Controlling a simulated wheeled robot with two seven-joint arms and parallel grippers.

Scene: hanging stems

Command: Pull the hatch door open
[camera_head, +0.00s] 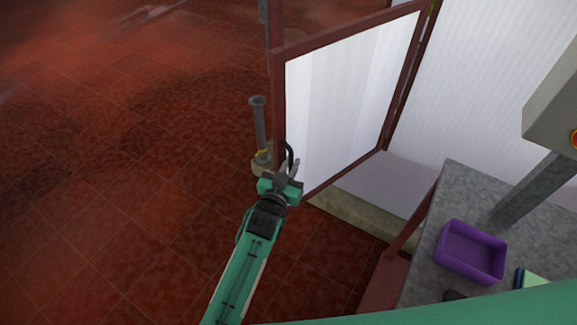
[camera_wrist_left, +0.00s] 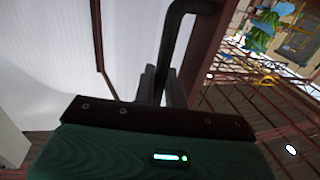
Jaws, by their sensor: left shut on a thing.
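The hatch door (camera_head: 345,105) is a white translucent panel in a dark red frame, and it stands swung out at an angle from the white wall. Its panel also fills the left part of the left wrist view (camera_wrist_left: 45,60). A black bent handle (camera_wrist_left: 173,45) is fixed by the door's outer frame edge; in the head view it is a small dark curve (camera_head: 291,155). My left gripper (camera_head: 287,172) is shut on the handle, and its grey fingers show around the bar in the left wrist view (camera_wrist_left: 162,86). My right gripper is not in view.
A grey bench (camera_head: 425,255) at the lower right holds a purple tray (camera_head: 472,251). A grey post with a box (camera_head: 553,105) rises from it. A grey upright pipe (camera_head: 259,125) stands just left of the door edge. The red tiled floor at left is clear.

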